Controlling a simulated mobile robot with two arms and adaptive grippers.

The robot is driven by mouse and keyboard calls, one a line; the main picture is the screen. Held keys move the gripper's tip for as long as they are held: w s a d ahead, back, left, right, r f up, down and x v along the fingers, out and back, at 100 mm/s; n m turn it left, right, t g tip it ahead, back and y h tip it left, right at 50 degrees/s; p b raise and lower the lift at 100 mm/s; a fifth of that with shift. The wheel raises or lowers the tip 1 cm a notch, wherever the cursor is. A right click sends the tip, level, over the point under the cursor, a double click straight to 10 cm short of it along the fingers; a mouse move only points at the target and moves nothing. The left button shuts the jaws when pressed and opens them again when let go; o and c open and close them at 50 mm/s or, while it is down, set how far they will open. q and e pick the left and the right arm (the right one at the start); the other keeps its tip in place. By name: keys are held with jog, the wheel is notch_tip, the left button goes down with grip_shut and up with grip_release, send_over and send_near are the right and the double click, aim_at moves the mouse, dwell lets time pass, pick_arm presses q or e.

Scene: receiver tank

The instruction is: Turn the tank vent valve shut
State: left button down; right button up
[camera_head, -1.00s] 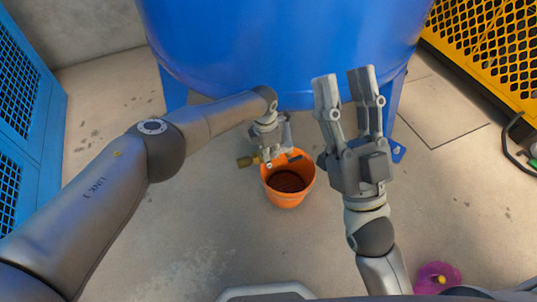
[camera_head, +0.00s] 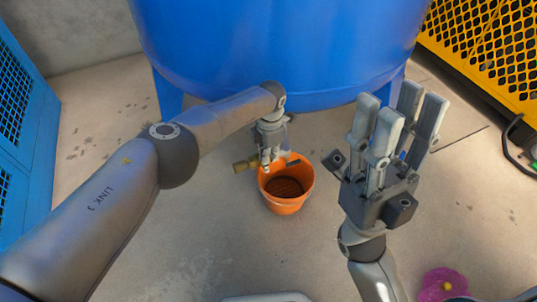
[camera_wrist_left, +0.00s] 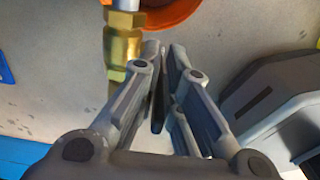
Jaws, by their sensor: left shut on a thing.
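The tank vent valve shows as a brass body (camera_head: 245,164) below the blue tank (camera_head: 280,50), just left of my left gripper (camera_head: 274,157). In the left wrist view its brass fitting (camera_wrist_left: 122,45) stands beside the fingers (camera_wrist_left: 163,50). My left gripper is shut on a thin dark piece (camera_wrist_left: 158,95), which looks like the valve's handle; its fingers hide most of it. My right gripper (camera_head: 400,108) is raised at the right, fingers apart and empty, away from the valve.
An orange bucket (camera_head: 288,205) stands on the floor below my left gripper. A yellow mesh guard (camera_head: 490,45) is at the right and a blue mesh panel (camera_head: 15,100) at the left. A pink object (camera_head: 445,284) lies at lower right. Floor between is mostly clear.

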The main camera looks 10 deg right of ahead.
pick_arm(q)
jog(key=shift+d, duration=0.15)
jog(key=c, duration=1.9)
grip_release()
jog(key=shift+r, duration=0.1)
notch_tip(320, 180, up, 12)
jog(key=shift+d+f, duration=0.1)
